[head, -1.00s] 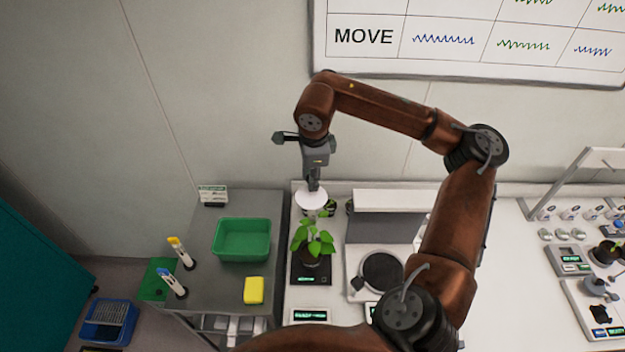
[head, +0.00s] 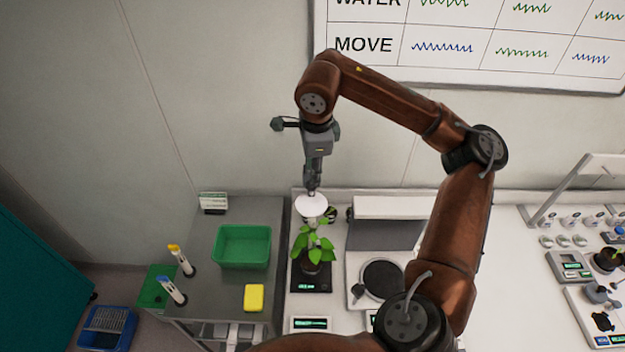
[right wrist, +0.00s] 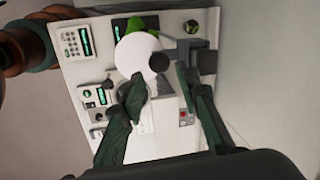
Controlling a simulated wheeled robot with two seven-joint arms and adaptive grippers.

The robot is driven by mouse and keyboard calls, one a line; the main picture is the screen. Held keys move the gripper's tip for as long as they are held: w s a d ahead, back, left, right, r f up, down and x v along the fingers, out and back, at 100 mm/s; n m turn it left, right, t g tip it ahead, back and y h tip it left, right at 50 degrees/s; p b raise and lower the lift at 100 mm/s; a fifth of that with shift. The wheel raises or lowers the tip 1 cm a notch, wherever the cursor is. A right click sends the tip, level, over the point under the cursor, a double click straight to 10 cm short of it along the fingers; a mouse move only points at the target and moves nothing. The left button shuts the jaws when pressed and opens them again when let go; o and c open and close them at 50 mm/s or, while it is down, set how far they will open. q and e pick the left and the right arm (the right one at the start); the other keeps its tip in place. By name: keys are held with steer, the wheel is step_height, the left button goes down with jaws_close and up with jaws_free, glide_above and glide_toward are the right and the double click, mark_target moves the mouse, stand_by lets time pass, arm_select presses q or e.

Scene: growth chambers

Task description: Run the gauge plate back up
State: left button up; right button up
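The gauge plate (head: 311,205) is a white disc just above the top leaves of a potted plant (head: 314,243) at the back of the bench. I cannot tell whether it touches the leaves. In the right wrist view the plate (right wrist: 137,50) partly covers the leaves, and a dark round knob (right wrist: 159,62) shows at its edge. My right gripper (head: 311,188) points down above the plate. In the right wrist view its fingers (right wrist: 160,80) stand apart with a gap on both sides of the knob, holding nothing. My left gripper is out of view.
The plant stands on a black scale (head: 311,284). A white device with a dark round pan (head: 382,279) is to its right. A green tub (head: 242,247) and a yellow sponge (head: 254,297) lie on the grey side table at left. The wall board (head: 470,45) hangs behind.

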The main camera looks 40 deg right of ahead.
steer(key=r, duration=0.3)
steer(key=s+r, duration=0.1)
steer(key=r, duration=0.1)
steer(key=shift+a+r, duration=0.2)
steer(key=shift+a, duration=0.05)
steer(key=shift+d+f, duration=0.1)
